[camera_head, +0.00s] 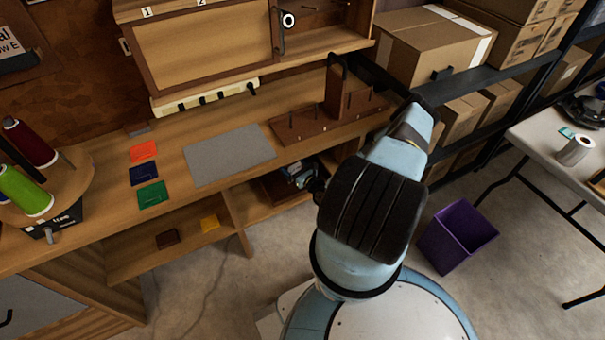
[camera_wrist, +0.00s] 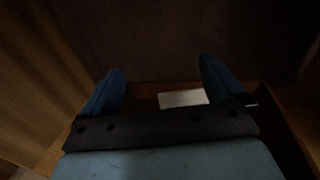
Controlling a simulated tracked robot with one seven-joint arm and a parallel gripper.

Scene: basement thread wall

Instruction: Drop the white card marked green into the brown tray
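A white card (camera_wrist: 183,98) lies flat inside the brown tray (camera_wrist: 287,128) in the wrist view. Its marking cannot be read, and its near edge is cut off by my gripper's dark bar. My gripper (camera_wrist: 160,72) has its two blue fingers spread wide, with nothing between the tips; the card shows beyond the bar, nearer the right finger. In the head view the brown tray (camera_head: 274,190) is on the low shelf under the counter. My gripper (camera_head: 299,176) is there in the shadow, partly hidden by my arm.
On the counter lie orange (camera_head: 144,151), blue (camera_head: 144,174) and green (camera_head: 152,194) squares beside a grey mat (camera_head: 230,155). A brown peg rack (camera_head: 325,128) stands behind. The shelf's wooden divider (camera_head: 240,215) is close left of the tray. A purple bin (camera_head: 456,236) is on the floor.

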